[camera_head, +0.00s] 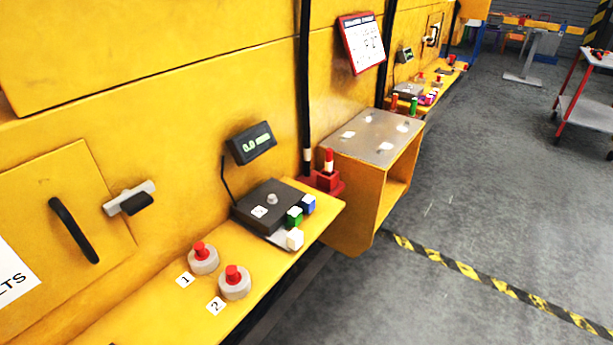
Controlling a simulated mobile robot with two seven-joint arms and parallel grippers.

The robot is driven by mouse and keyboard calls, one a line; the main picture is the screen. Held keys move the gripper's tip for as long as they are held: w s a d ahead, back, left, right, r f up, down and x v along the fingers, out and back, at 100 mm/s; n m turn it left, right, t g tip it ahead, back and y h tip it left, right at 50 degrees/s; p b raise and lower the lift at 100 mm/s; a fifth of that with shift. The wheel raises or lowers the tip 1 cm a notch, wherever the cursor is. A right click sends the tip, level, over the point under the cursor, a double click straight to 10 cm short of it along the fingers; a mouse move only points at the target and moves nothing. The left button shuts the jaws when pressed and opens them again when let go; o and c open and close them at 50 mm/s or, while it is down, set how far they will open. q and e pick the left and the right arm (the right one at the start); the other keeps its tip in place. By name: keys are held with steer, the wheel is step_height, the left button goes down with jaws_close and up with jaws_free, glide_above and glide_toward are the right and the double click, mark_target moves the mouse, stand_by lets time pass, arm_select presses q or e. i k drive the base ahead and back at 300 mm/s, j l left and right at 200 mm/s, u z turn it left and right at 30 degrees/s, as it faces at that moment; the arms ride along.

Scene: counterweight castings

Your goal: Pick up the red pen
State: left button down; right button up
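No red thing in view is plainly a pen. A small upright red-orange cylinder (394,103) stands near the far end of the grey-topped yellow box, beside a similar green cylinder (413,105); both are too small to identify surely. A red-and-white upright piece (328,161) stands in a red block (327,181) by the black post; I cannot tell if it is a pen. Neither of my grippers is in view.
The yellow shelf (150,312) holds two red-knobbed grey discs (203,259) (234,283), a black scale (268,206) and green, blue and white cubes (294,217). The grey-topped box (372,138) stands beyond. Grey floor (430,285) is open at right; a red-framed cart (585,112) stands farther back.

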mark_target(328, 151)
steer(key=i+l+u, duration=0.1)
steer(key=u, duration=0.35)
steer(key=i+l+u, duration=0.1)
steer(key=u, duration=0.35)
steer(key=l+u, duration=0.3)
steer(key=u, duration=0.15)
steer(key=i+l+u, duration=0.1)
steer(key=l+u, duration=0.25)
steer(key=l, duration=0.75)
steer(key=l+u, duration=0.35)
steer(key=l, duration=0.75)
